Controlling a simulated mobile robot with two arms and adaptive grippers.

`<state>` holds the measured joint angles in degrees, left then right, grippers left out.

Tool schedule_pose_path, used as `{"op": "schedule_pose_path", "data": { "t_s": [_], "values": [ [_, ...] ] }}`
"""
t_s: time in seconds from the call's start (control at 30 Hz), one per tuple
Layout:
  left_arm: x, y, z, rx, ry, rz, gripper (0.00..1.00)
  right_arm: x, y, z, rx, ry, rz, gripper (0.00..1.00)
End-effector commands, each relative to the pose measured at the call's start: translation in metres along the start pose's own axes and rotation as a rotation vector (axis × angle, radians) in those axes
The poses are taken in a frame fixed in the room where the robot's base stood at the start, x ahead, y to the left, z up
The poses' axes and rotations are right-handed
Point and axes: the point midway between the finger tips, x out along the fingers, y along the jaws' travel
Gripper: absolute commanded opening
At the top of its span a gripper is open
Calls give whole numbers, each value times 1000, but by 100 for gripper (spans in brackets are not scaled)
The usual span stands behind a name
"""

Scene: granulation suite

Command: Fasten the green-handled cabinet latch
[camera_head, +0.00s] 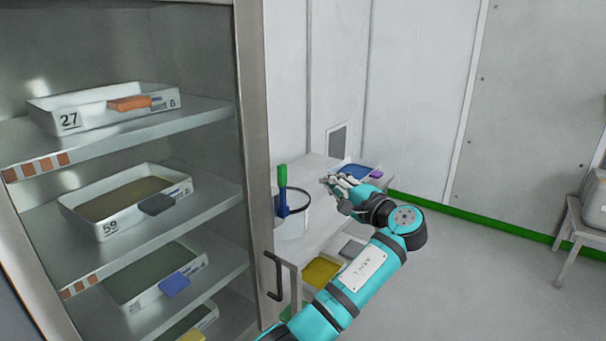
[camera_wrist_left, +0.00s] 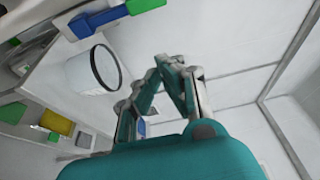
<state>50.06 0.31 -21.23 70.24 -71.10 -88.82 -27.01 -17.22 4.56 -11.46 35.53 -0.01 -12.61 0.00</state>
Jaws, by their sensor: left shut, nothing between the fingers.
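The green latch handle (camera_head: 282,176) stands upright above a blue latch body (camera_head: 283,204), beside the cabinet's right post. In the left wrist view, the green handle (camera_wrist_left: 145,6) and blue part (camera_wrist_left: 107,17) show at the top. I cannot tell from these views whether the latch is engaged. My left gripper (camera_head: 331,182) is to the right of the latch, apart from it, in front of the side counter. Its fingers (camera_wrist_left: 172,66) are closed together and empty in the wrist view. My right gripper is not in view.
A white bucket with a dark rim (camera_head: 292,226) stands just behind the latch. The cabinet (camera_head: 251,130) holds several trays on shelves and has a dark pull handle (camera_head: 273,277). A counter (camera_head: 318,236) holds a blue tray (camera_head: 352,171).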

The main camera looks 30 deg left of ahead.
Motion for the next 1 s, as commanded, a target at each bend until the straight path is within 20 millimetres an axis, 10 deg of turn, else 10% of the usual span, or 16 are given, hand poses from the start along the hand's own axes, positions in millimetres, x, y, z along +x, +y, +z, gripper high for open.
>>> {"op": "schedule_pose_path", "data": {
  "t_s": [0.27,0.8,1.0],
  "values": [
    [10,-1,0,1,0,0,0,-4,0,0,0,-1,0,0],
    [104,-2,0,3,-1,1,0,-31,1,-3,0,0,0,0],
    [93,-1,22,1,2,2,0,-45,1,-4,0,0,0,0]
  ]
}}
